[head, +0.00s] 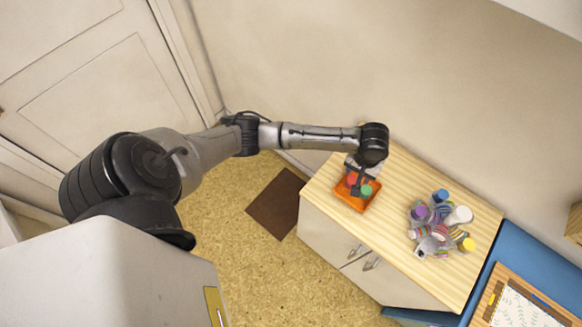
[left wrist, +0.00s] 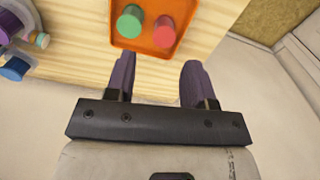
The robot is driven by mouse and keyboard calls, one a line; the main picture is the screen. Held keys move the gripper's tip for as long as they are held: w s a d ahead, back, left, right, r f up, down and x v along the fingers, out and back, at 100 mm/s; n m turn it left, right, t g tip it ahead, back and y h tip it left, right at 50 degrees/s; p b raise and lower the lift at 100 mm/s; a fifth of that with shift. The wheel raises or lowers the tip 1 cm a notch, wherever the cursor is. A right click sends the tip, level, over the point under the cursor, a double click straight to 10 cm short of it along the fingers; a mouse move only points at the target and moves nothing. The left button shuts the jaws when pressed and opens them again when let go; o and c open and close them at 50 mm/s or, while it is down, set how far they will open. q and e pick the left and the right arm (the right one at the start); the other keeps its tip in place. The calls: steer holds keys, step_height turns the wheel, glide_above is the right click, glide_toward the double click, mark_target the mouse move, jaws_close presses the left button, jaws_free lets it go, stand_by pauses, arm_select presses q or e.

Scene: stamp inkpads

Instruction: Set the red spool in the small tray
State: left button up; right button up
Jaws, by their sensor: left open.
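The small orange tray (head: 346,195) sits near the left end of the wooden cabinet top; it also shows at the top of the left wrist view (left wrist: 148,47). The red spool (left wrist: 163,32) is inside the tray, beside a green spool (left wrist: 130,20), apparently upright. In the head view the red spool (head: 352,179) is partly covered by my gripper. My left gripper (left wrist: 158,64) is open and empty, its two dark fingers apart; the red spool lies beyond the fingertips, not between them. In the head view the gripper (head: 360,180) overlaps the tray. My right gripper is not in view.
A cluster of several colourful spools and other small items (head: 437,225) stands on the cabinet top (head: 395,205), right of the tray. Bare wood lies between them. A blue surface with a framed board (head: 520,305) is at the lower right. The wall runs behind the cabinet.

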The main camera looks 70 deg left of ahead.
arm_select(q)
steer(key=s+d+f+m+t+h, duration=0.1)
steer(key=s+d+f+m, duration=0.15)
steer(key=s+d, duration=0.35)
steer(key=s+d+f+m+t+h, duration=0.15)
steer(key=s+d+m, duration=0.25)
steer(key=s, duration=0.4)
steer(key=s+a+r+m+y, duration=0.1)
steer(key=s, duration=0.5)
steer(key=s+a+r+m+y, duration=0.1)
steer(key=s+a+r, duration=0.1)
steer(key=s, duration=0.4)
steer(key=shift+s+t, duration=0.2)
steer(key=shift+t, duration=0.15)
steer(key=shift+o, duration=0.3)
steer(key=shift+r+m+y, duration=0.1)
steer(key=shift+m+y, duration=0.15)
